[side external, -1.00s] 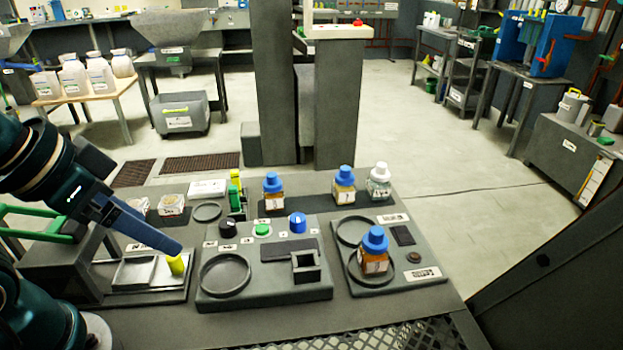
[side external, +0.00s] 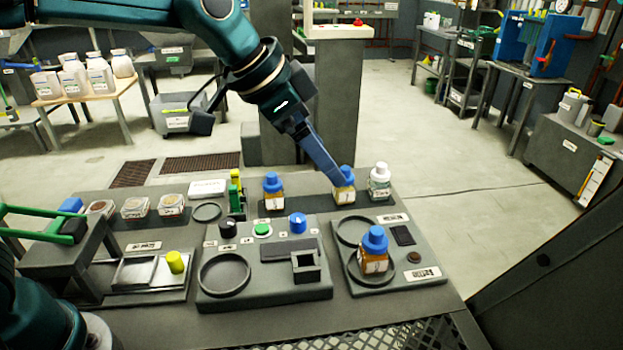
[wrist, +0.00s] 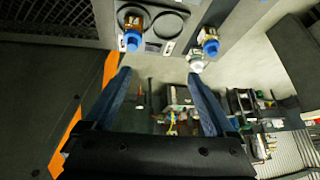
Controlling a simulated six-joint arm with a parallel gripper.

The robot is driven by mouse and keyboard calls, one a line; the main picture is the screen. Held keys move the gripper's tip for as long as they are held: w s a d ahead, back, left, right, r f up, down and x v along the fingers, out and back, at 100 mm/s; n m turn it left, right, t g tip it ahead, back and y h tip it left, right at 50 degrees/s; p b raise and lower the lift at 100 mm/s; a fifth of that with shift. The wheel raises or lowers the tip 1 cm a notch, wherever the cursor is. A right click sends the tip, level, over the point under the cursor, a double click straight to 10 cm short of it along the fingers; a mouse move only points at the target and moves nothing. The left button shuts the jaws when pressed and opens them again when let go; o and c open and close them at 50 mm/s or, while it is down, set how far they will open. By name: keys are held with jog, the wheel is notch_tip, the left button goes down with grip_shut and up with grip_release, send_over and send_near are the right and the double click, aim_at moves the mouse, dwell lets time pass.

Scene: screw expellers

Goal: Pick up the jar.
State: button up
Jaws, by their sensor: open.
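Several small jars stand on the grey bench. A blue-capped amber jar (side external: 375,255) sits in the front ring of the right-hand plate; it also shows in the wrist view (wrist: 133,30). Another blue-capped amber jar (side external: 345,192) stands at the back beside a white-capped clear jar (side external: 379,183). A third blue-capped amber jar (side external: 273,196) stands further left. My gripper (side external: 335,180) is open, its fingers slanting down across the left edge of the back amber jar in the side view. In the wrist view its fingers (wrist: 157,76) are spread with no jar between them.
A control panel (side external: 265,290) with knobs and a round recess lies mid-bench. The right-hand plate (side external: 415,298) has an empty back ring. Lidded sample tubs (side external: 134,208) and a yellow cylinder (side external: 175,262) lie to the left. A grey pillar (side external: 342,110) rises behind the bench.

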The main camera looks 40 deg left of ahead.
aim_at(366, 241)
jog(key=d+f+g, duration=0.1)
jog(key=d+f, duration=0.1)
jog(key=f, duration=0.2)
jog(key=w+d+f+m, duration=0.1)
jog(key=d+f, duration=0.1)
jog(key=f, duration=0.2)
jog(key=w+d+f+g, duration=0.1)
jog(key=d+f, duration=0.1)
jog(key=f, duration=0.2)
jog(key=shift+d+f+g, duration=0.3)
jog(key=shift+d+f, duration=0.05)
jog(key=shift+x, duration=2.15)
grip_shut()
jog(key=shift+r, duration=0.1)
